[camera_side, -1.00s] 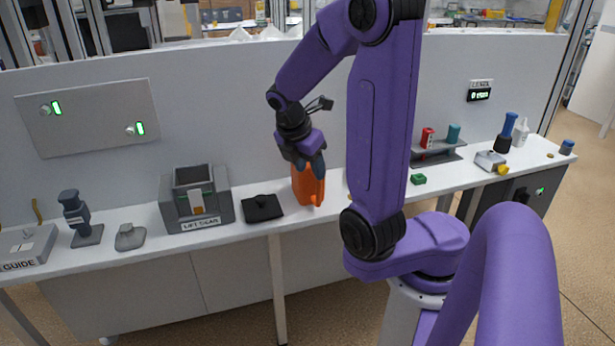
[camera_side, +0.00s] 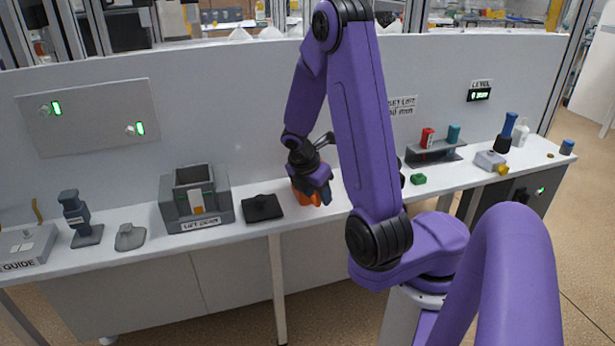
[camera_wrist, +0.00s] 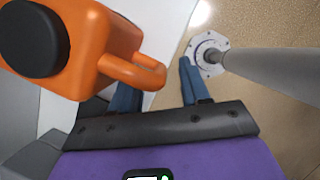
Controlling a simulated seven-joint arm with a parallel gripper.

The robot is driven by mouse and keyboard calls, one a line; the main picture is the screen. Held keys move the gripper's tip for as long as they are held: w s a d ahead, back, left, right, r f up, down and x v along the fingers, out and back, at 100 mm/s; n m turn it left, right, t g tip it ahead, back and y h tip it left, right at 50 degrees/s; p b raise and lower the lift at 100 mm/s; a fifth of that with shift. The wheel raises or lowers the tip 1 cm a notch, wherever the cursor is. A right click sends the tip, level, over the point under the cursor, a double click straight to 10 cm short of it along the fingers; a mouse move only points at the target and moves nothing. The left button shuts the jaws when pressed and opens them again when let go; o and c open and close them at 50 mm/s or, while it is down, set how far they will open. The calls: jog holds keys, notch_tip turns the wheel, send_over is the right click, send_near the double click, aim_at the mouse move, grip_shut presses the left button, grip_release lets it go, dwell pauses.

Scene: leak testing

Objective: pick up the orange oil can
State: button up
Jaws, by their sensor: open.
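The orange oil can (camera_side: 303,196) stands on the white bench, mostly hidden behind my gripper (camera_side: 318,192) in the side view. In the wrist view the can (camera_wrist: 88,78) fills the upper left, with a black round cap and an orange handle pointing right. My gripper (camera_wrist: 158,85) is open, with two blue fingers apart at the lower middle. The handle's end lies just ahead of the gap between the fingers. No part of the can shows gripped.
A black pad (camera_side: 262,208) lies left of the can, beside the grey lift scan box (camera_side: 198,205). A green block (camera_side: 418,179) and a rack (camera_side: 434,152) with red and teal cans stand to the right. The bench's front edge is close to the can.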

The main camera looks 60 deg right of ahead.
jog(key=shift+d+f, duration=0.1)
jog(key=shift+f, duration=0.15)
grip_shut()
dwell(1.4)
